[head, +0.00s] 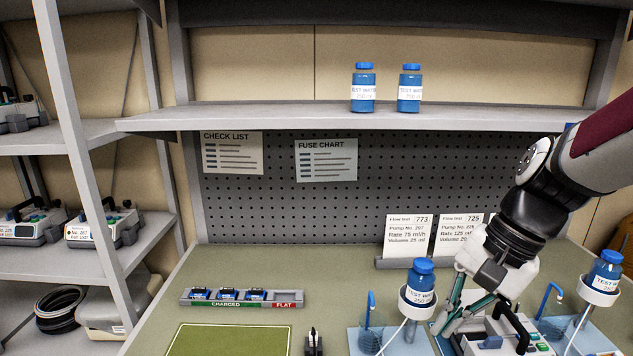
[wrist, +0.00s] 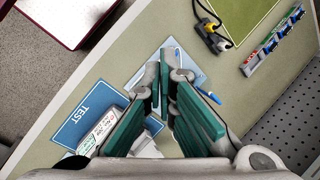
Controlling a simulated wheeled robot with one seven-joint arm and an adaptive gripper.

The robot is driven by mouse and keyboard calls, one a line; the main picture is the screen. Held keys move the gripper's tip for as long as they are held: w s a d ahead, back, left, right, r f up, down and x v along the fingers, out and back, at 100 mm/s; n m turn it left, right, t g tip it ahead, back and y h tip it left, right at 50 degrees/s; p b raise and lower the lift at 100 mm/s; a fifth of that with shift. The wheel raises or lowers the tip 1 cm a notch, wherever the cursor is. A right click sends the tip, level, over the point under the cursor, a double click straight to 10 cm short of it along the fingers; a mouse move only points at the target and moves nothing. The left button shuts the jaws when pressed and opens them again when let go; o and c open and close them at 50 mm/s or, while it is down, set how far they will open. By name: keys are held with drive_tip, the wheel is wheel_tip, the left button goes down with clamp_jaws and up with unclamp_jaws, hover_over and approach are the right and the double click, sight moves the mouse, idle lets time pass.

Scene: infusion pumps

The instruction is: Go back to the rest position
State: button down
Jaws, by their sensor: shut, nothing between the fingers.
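My gripper (head: 447,322) points down over the right part of the bench, between two bottle stands. Its green-padded fingers are shut and empty. They also show in the wrist view (wrist: 168,82). An infusion pump (head: 497,340) is close beside and below the gripper in the head view, partly hidden by it. In the wrist view the pump (wrist: 106,128) sits by a blue TEST mat (wrist: 72,127), largely hidden behind my fingers. My arm reaches in from the right.
Stands with blue bottles rise left (head: 420,278) and right (head: 604,272) of my gripper. Flow cards (head: 408,236) stand behind it. A charger tray (head: 242,303) and green mat (head: 225,340) are at left. Two bottles (head: 363,90) stand on the upper shelf (head: 250,116). Bench between tray and cards is clear.

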drive_tip(key=s+r+n+t+h, duration=0.4)
drive_tip(key=s+r+n, duration=0.2)
drive_tip(key=s+n, duration=0.2)
drive_tip(key=shift+s+n+t, duration=0.3)
drive_tip(key=shift+s+t, duration=0.1)
drive_tip(key=shift+s, duration=0.85)
